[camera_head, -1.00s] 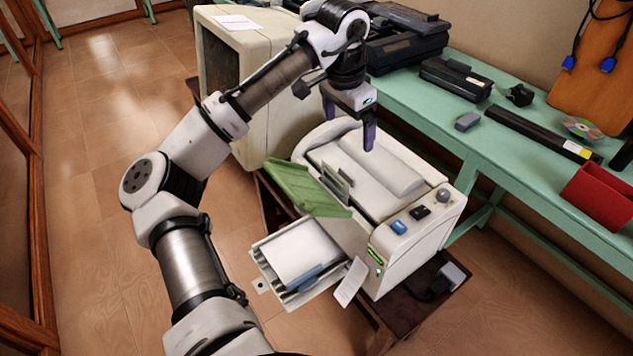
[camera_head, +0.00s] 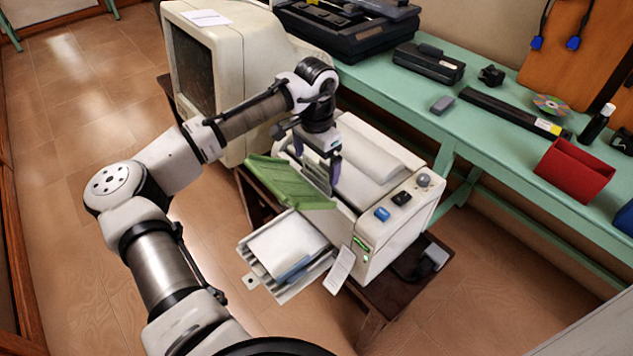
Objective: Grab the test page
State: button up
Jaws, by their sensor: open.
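A beige printer (camera_head: 375,215) has a green flap (camera_head: 290,183) folded out on its left side. A small pale upright panel or sheet (camera_head: 317,178) stands between the flap and the printer top. White paper (camera_head: 285,248) lies in the pulled-out lower tray (camera_head: 262,275). A small white sheet or tag (camera_head: 340,270) hangs at the printer's front corner. I cannot tell which of these is the test page. My gripper (camera_head: 318,160) is open, with its purple fingers pointing down just above the pale panel. Its fingers partly overlap the panel, and contact cannot be told.
A big beige monitor (camera_head: 235,75) with a paper sheet (camera_head: 207,17) on top stands behind my arm. A green bench (camera_head: 480,135) at right holds dark devices, a disc (camera_head: 550,104) and a red holder (camera_head: 573,170). The printer stands on a dark low table (camera_head: 385,300).

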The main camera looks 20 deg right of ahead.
aim_at(317, 170)
jog(key=shift+d+f, duration=0.1)
jog(key=shift+f, duration=1.55)
jog(key=c, duration=0.8)
jog(key=shift+r, duration=0.1)
